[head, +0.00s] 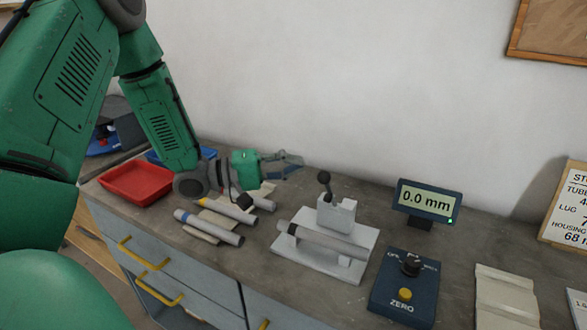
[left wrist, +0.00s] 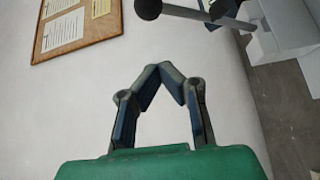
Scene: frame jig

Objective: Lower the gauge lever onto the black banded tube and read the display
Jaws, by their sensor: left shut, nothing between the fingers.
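The grey tube with a black band (head: 328,241) lies across the white gauge jig (head: 345,268). The gauge lever, with its black ball knob (head: 324,177), stands raised above the jig's upright block. The knob (left wrist: 148,9) and rod also show at the top of the left wrist view. The display (head: 427,201) reads 0.0 mm. My left gripper (head: 300,161) is shut and empty, behind and left of the lever, apart from it. Its fingertips (left wrist: 166,70) meet in the left wrist view. My right gripper is not in view.
Blue-banded (head: 210,228) and yellow-banded (head: 226,209) tubes lie on the bench left of the jig. A red tray (head: 137,184) is farther left. A dark control box (head: 404,287) with a knob and yellow ZERO button stands right of the jig. A wall is behind.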

